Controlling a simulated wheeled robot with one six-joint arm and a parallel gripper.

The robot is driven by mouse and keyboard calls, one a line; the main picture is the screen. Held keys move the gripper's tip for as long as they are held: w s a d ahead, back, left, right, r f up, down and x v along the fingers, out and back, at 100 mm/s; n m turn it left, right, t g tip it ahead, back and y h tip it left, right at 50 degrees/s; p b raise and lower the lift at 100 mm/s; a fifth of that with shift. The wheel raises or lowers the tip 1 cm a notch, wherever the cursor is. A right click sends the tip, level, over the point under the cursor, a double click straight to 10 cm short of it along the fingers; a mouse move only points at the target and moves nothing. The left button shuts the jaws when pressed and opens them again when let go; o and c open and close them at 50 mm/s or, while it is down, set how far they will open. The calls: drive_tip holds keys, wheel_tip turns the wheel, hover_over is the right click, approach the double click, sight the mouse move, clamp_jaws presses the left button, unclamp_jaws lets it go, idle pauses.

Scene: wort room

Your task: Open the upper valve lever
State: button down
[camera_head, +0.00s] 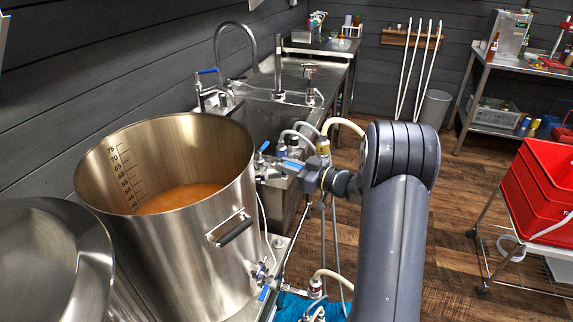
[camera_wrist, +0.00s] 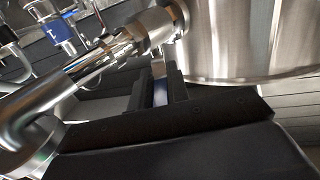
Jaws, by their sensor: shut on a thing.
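My gripper (camera_head: 308,174) reaches in from the right beside the large steel kettle (camera_head: 190,215), at its upper valve fittings. In the wrist view my gripper's dark jaws (camera_wrist: 158,97) are shut on a narrow part with blue on it, the blue valve lever (camera_wrist: 160,91). Most of the lever is hidden between the jaws. A blue lever (camera_head: 292,164) shows at the jaws in the head view. The steel valve body (camera_wrist: 160,27) joins the kettle wall in the wrist view. A lower valve with a blue lever (camera_head: 264,292) sits near the kettle's base.
Hoses (camera_head: 343,124) and fittings crowd around my gripper. A steel sink (camera_head: 280,112) with a tall faucet stands behind. A steel lid or second vessel (camera_head: 45,265) is at front left. Red crates (camera_head: 540,190) stand on a cart at right. The wooden floor between is clear.

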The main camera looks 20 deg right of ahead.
drive_tip(key=shift+w+d+n+g+y, duration=0.1)
drive_tip(key=shift+n+g+y, duration=0.2)
drive_tip(key=shift+g, duration=0.1)
drive_tip(key=shift+r, duration=0.1)
drive_tip(key=c, duration=1.4)
unclamp_jaws()
drive_tip(key=shift+o, duration=0.2)
drive_tip(key=b+v, duration=0.1)
drive_tip(key=v, duration=0.9)
drive_tip(key=shift+s+d, duration=0.25)
drive_tip(key=shift+c, duration=0.5)
